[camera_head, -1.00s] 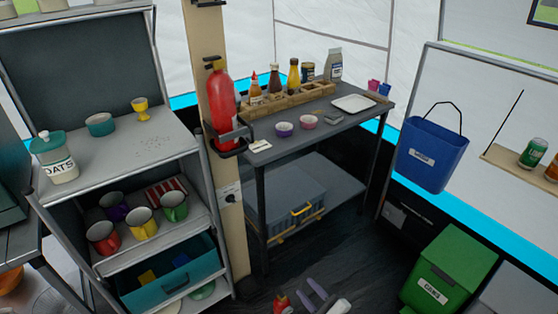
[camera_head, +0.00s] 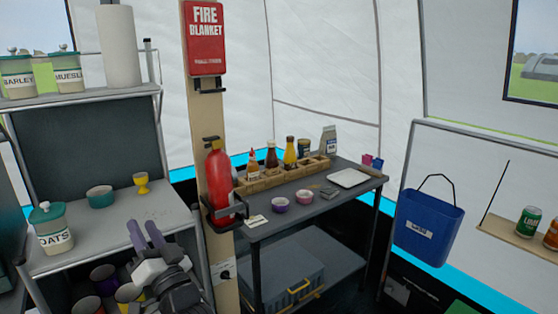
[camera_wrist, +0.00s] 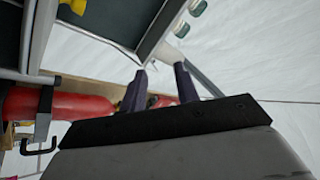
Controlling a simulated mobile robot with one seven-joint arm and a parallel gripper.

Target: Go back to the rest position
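My gripper (camera_head: 146,236) is in the lower left of the head view, raised in front of the left shelf unit. Its two purple fingers point up and stand apart, with nothing seen between them. In the wrist view, the fingers of my gripper (camera_wrist: 160,88) also show a clear gap. Part of the shelf and the mugs behind my arm is hidden.
A red fire extinguisher (camera_head: 219,182) hangs on the post close right of my gripper; a table (camera_head: 275,222) with bottles stands beyond.

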